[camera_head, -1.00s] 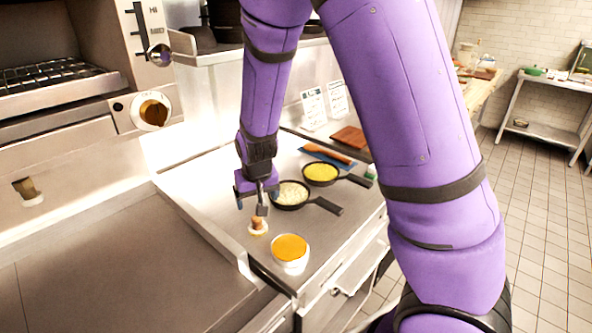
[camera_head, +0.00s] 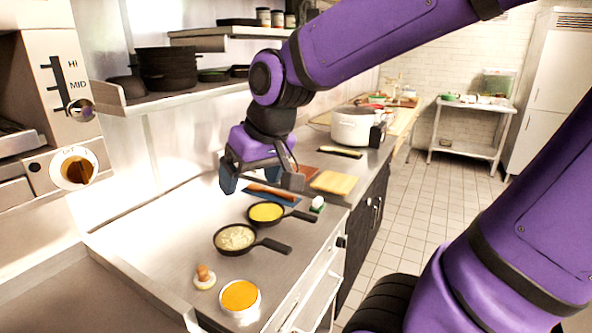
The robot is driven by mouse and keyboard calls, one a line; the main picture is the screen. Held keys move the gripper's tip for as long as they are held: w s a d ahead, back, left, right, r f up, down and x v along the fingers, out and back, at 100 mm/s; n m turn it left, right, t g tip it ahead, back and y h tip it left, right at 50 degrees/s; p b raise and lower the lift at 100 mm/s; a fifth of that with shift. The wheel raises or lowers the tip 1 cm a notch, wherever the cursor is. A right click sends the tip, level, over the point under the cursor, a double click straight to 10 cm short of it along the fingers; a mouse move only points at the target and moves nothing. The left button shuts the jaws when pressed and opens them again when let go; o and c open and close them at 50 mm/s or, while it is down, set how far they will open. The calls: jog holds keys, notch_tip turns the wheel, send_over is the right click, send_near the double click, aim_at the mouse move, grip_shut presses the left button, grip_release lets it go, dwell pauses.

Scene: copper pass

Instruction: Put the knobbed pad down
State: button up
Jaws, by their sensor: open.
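The knobbed pad (camera_head: 204,277), a small pale round disc with an orange-brown knob on top, stands upright on the steel counter at the lower left. It is left of a bowl of orange food (camera_head: 240,297) and apart from it. My gripper (camera_head: 261,186) is open and empty. It is raised above the far part of the counter, well away from the pad, and in the picture it partly covers a blue mat (camera_head: 283,199) with a brown stick-like item on it.
A pan with pale food (camera_head: 235,238) and a pan with yellow food (camera_head: 266,212) stand between pad and gripper. A yellow board (camera_head: 334,183), a small white-green block (camera_head: 318,203) and a big pot (camera_head: 352,128) are farther back. A shelf with dark pans (camera_head: 168,92) overhangs at left.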

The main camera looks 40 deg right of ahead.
jog(key=s+d+r+h, duration=0.1)
jog(key=s+r, duration=0.2)
jog(key=s, duration=0.6)
jog(key=shift+s+d+r+t, duration=0.3)
jog(key=shift+d+t, duration=0.05)
jog(key=shift+t, duration=0.05)
jog(key=shift+o, duration=0.4)
jog(key=shift+w, duration=0.15)
